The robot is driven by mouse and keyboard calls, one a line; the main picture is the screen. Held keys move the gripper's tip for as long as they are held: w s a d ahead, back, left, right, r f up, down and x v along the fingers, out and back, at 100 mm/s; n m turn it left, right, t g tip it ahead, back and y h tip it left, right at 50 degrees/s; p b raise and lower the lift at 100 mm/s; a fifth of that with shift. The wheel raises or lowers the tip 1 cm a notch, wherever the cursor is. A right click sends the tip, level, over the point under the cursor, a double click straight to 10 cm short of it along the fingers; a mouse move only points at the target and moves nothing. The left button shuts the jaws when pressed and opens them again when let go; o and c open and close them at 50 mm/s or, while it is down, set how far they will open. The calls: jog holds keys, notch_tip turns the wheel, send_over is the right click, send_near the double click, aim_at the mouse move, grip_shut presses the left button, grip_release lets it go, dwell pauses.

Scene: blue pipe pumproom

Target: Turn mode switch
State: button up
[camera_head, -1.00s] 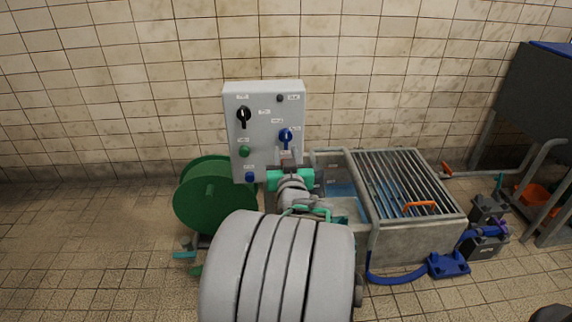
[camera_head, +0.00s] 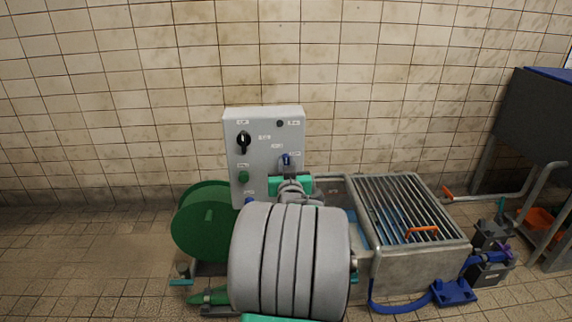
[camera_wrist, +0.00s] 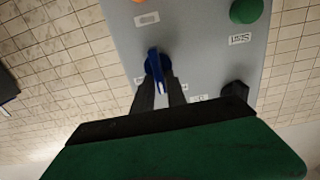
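A grey control panel (camera_head: 262,155) stands against the tiled wall. A blue rotary switch (camera_head: 286,160) is on its right side, and a black rotary switch (camera_head: 243,140) is at its upper left. The labels are too small to tell which is the mode switch. My gripper (camera_head: 288,172) is in front of the blue switch; the arm hides the panel's lower right. In the wrist view, my gripper's dark fingers (camera_wrist: 161,82) are apart, one on each side of the blue switch's handle (camera_wrist: 154,63). Contact cannot be made out.
A green button (camera_wrist: 246,11) labelled Start and a dark knob (camera_wrist: 236,94) are near the fingers. A green reel (camera_head: 205,222) stands left of the panel. A grated metal tank (camera_head: 425,262) stands to the right.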

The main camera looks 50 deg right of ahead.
grip_shut()
jog(key=shift+m, duration=0.3)
jog(key=shift+s+d+f+m+b, duration=0.15)
jog(key=shift+s+m, duration=0.05)
jog(key=shift+m, duration=1.65)
jog(key=shift+s+d+f+m+b, duration=0.1)
jog(key=shift+s+d+m+b, duration=0.1)
jog(key=shift+m, duration=1.7)
jog(key=shift+s+d+f+m+b, duration=0.15)
jog(key=shift+m, duration=1.7)
jog(key=shift+o, duration=2)
grip_release()
